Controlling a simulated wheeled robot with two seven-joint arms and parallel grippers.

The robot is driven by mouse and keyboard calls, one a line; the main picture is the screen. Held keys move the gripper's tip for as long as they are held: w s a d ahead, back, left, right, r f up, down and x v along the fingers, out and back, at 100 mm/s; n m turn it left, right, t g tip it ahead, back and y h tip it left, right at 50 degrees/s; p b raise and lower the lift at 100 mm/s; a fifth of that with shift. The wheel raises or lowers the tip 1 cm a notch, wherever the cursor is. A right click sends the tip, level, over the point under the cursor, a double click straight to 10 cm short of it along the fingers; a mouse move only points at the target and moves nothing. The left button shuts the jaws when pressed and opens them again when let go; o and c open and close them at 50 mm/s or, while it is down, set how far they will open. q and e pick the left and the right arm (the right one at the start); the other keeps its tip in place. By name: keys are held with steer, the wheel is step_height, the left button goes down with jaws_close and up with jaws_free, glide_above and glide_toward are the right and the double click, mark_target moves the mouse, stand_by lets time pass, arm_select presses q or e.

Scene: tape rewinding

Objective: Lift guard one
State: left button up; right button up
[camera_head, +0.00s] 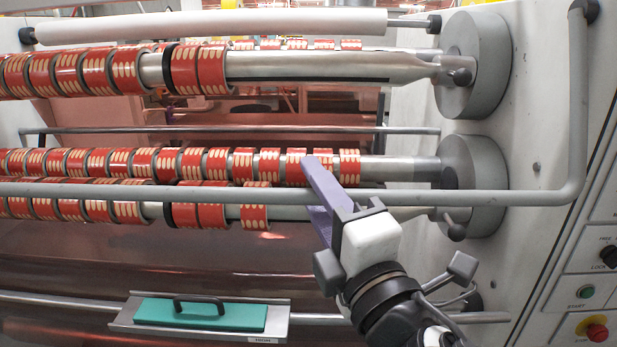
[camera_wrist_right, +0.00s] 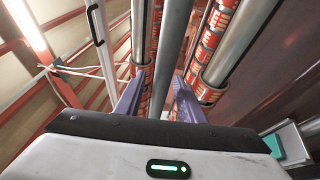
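The guard (camera_head: 520,198) is a grey tubular bar that comes down the machine's right side, bends, and runs left across the front of the lower tape rolls. My right gripper (camera_head: 311,187), with purple fingers, is at the bar's horizontal stretch. In the right wrist view the gripper (camera_wrist_right: 158,90) is open, and the grey bar (camera_wrist_right: 171,45) runs between its two fingers with gaps on both sides. I cannot tell how deep the bar sits between them. My left gripper is not in view.
Rows of red tape rolls (camera_head: 101,162) sit on shafts just behind the bar. An upper shaft (camera_head: 300,67) and a white roller (camera_head: 210,25) are above. A tray with a green block (camera_head: 200,314) is below. Control buttons (camera_head: 587,291) are at the right.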

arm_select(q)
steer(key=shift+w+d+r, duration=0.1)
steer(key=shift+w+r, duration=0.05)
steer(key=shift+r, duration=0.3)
arm_select(e)
steer(key=shift+x, duration=1.4)
jaws_close()
